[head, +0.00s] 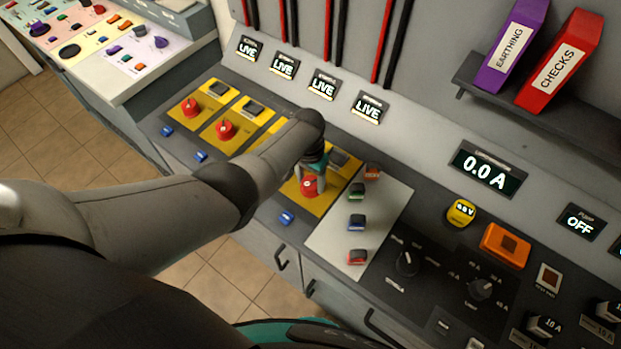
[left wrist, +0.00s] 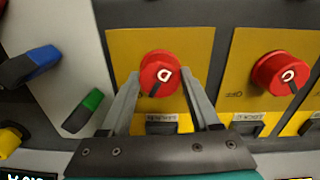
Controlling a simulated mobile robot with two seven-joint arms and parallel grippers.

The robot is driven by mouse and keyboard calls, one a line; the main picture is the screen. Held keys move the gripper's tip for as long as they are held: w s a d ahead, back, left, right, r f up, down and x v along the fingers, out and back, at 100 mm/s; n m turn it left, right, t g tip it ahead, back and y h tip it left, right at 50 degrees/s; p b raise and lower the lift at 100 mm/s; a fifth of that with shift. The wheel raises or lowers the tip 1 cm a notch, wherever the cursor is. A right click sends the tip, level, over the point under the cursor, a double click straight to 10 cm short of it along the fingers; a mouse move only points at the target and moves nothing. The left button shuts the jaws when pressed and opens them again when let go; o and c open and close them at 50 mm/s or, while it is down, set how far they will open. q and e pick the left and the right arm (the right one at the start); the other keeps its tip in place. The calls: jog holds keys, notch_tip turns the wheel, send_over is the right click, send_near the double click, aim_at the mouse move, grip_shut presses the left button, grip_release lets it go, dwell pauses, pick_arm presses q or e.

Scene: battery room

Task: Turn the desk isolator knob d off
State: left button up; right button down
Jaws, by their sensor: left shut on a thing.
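The desk isolator knob d (head: 309,185) is round and red on a yellow plate, the rightmost of the red knobs. It shows in the left wrist view (left wrist: 160,72) with a white "D" and a dark pointer mark. My left gripper (head: 316,172) reaches down over it from above. In the left wrist view my left gripper (left wrist: 158,98) has one finger on each side of the knob and is shut on it. The rightmost display (head: 368,107) behind the knobs reads LIVE. My right gripper is not in view.
Knob c (left wrist: 283,73) sits beside knob d on its own yellow plate. A pale panel (head: 388,212) with small coloured blocks, including a green one (head: 356,191), lies just right of knob d. My left arm covers part of the row. Red and purple binders stand on a shelf (head: 540,115).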

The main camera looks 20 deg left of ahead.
pick_arm(q)
jog(key=shift+m, duration=1.4)
jog(key=o, duration=1.4)
jog(key=shift+c, duration=0.2)
notch_tip(320, 180, up, 8)
jog(key=p, duration=0.4)
jog(key=shift+w+a+r, duration=0.1)
jog(key=shift+a+r, duration=0.05)
jog(key=shift+r, duration=0.05)
notch_tip(320, 180, up, 6)
jog(key=f, duration=0.1)
send_over(310, 182)
jog(key=shift+a+r+p, duration=0.1)
jog(key=shift+r+p, duration=0.2)
jog(key=shift+r, duration=0.6)
